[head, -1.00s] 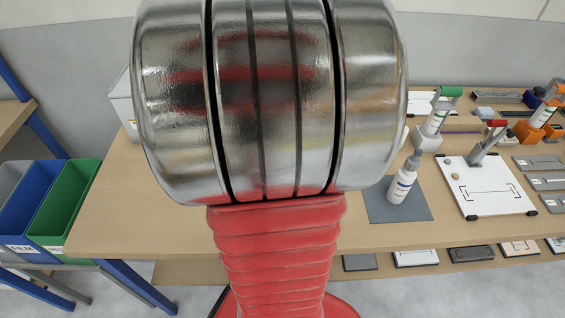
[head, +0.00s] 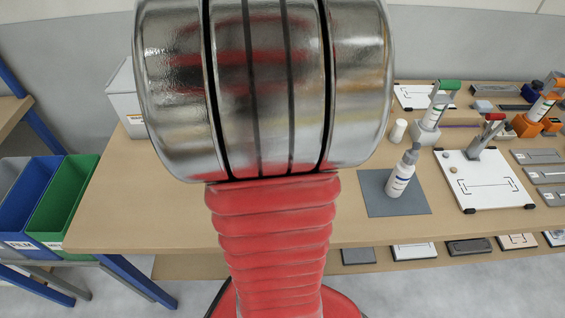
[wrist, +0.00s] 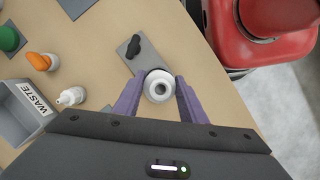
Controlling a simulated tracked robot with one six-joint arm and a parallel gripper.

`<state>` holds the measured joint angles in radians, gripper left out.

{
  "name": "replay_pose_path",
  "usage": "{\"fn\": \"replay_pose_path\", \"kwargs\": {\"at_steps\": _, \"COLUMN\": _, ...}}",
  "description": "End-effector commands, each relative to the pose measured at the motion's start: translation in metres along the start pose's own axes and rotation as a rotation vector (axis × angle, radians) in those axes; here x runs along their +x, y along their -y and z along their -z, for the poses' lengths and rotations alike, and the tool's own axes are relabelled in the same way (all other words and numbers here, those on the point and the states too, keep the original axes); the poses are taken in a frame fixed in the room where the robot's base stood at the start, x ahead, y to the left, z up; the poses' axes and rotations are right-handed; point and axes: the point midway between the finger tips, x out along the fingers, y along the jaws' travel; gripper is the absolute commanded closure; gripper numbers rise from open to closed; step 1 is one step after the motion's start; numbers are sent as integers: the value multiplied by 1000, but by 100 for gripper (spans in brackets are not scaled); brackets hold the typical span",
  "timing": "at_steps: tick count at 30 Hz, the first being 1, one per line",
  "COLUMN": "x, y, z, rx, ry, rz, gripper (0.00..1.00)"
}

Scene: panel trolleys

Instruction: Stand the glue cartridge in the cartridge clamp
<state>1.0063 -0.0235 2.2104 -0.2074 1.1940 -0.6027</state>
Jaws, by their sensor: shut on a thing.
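The glue cartridge (wrist: 158,85) shows in the wrist view as a round white thing seen end-on, with a grey centre. My gripper (wrist: 158,92) is shut on it, one purple finger on each side. Just beyond it lies a grey plate (wrist: 146,58) with a black knob (wrist: 134,45), which looks like the cartridge clamp. The cartridge overlaps the plate's near end; I cannot tell whether it touches the plate or is above it. In the head view my own arm hides the gripper and cartridge.
The wrist view shows a grey WASTE bin (wrist: 22,115), a white bottle (wrist: 72,96) and an orange-topped thing (wrist: 42,62) at left. The head view shows a white bottle (head: 400,178) on a grey mat (head: 375,200) and a white board (head: 485,185) at right.

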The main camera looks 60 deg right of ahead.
Motion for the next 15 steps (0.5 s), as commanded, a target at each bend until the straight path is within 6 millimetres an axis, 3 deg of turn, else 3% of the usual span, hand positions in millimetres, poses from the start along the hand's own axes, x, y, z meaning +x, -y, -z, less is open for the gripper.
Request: {"fn": "replay_pose_path", "kwargs": {"at_steps": 15, "x": 8, "y": 0, "z": 2, "rx": 0, "ry": 1, "rz": 0, "gripper": 100}}
